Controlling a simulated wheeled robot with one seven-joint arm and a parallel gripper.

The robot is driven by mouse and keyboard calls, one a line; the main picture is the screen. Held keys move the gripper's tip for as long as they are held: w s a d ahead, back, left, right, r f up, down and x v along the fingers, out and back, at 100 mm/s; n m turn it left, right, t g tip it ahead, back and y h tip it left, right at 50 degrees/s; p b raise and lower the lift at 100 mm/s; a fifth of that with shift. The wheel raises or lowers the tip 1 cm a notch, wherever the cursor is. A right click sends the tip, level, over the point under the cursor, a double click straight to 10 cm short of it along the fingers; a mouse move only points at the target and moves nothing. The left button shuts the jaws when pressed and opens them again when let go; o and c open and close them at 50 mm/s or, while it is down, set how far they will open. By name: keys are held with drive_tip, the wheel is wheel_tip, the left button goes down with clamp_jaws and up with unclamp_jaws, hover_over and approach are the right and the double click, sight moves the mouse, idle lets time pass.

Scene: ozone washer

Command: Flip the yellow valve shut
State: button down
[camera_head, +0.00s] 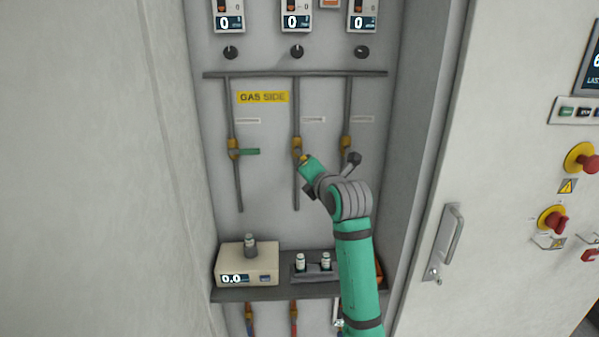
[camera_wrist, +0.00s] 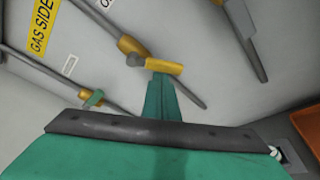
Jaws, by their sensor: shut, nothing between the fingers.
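The yellow valve (camera_head: 297,146) sits on the middle of three vertical pipes under the GAS SIDE label. Its yellow handle (camera_wrist: 162,66) sticks out from a grey hub and slants off the pipe line in the wrist view; whether it is fully across the pipe I cannot tell. My gripper (camera_head: 307,162) reaches up to it from the lower right. In the wrist view my gripper (camera_wrist: 163,79) is shut and empty, its green fingertips right at the handle's lower edge. Whether they touch it is unclear. The fingers hide part of the pipe below.
The left pipe's valve has a green handle (camera_head: 249,152) standing across the pipe. The right pipe's valve (camera_head: 346,143) has a dark handle close to my wrist. Below is a shelf (camera_head: 250,295) with a beige meter box (camera_head: 247,264) and small vials (camera_head: 300,260). Cabinet walls flank both sides.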

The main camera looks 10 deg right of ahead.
drive_tip(key=d+r+n, duration=0.1)
drive_tip(key=d+r+n+h, duration=0.1)
drive_tip(key=n, duration=0.1)
drive_tip(key=d+r+n+g+h, duration=0.1)
drive_tip(key=shift+s+d+r+n, duration=0.15)
drive_tip(key=shift+s+n, duration=0.15)
drive_tip(key=shift+n, duration=0.1)
idle(0.4)
drive_tip(key=shift+r, duration=0.15)
idle(0.4)
drive_tip(key=s+a+f, duration=0.1)
drive_tip(key=s+a, duration=0.1)
drive_tip(key=s, duration=0.7)
drive_tip(key=shift+s, duration=0.2)
